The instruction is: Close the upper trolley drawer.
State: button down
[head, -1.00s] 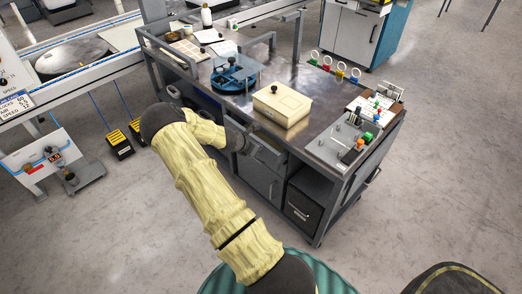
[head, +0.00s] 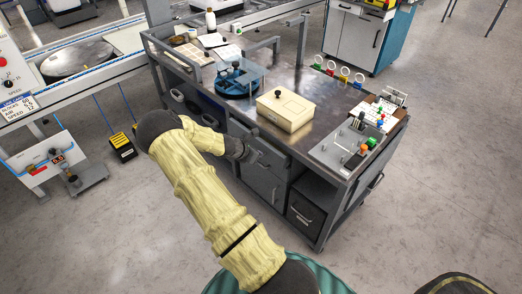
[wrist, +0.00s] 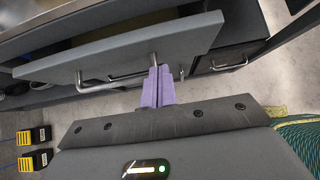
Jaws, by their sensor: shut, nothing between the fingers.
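The grey trolley (head: 320,75) stands ahead of me. Its upper drawer (head: 272,152) is in the front, just right of my gripper (head: 252,156). A bar handle (wrist: 105,82) runs along that front. My gripper's purple fingers (wrist: 158,88) are shut and empty, close against the drawer front beside the handle. I cannot tell whether they touch it.
Below are a grey cupboard door (head: 262,183) and a dark lower drawer (head: 304,212). The trolley top carries a cream box (head: 284,110), a blue round fixture (head: 237,78) and a grey control panel (head: 352,145). Floor to the right is clear.

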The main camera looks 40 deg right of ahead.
jog(key=v, duration=1)
jog(key=shift+a+p, duration=0.45)
jog(key=c, duration=2.2)
grip_release()
jog(key=shift+s, duration=0.1)
jog(key=c, duration=1.8)
grip_release()
jog(key=o, duration=0.3)
jog(key=shift+s+a+r, duration=0.15)
jog(key=shift+a, duration=0.1)
jog(key=s+a+r+m+y, duration=0.3)
jog(key=s+a+r+m, duration=0.2)
jog(key=a, duration=0.3)
jog(key=s+a+r+m+t+y, duration=0.1)
jog(key=s+a+r+m+y, duration=0.2)
jog(key=s+a+r+m, duration=0.2)
jog(key=s+a+r+m+t+y, duration=0.1)
jog(key=s+a+r+m+y, duration=0.2)
jog(key=a, duration=0.7)
jog(key=shift+s+a+r+m, duration=0.15)
jog(key=shift+s+r+m, duration=0.3)
jog(key=shift+s+m, duration=0.4)
jog(key=shift+s+a+r+m, duration=0.15)
jog(key=shift+s+r+m, duration=0.45)
jog(key=shift+m, duration=0.5)
jog(key=shift+s+a+r+m, duration=0.1)
jog(key=shift+s+r+m, duration=0.25)
jog(key=shift+s+m, duration=0.55)
jog(key=shift+w, duration=0.1)
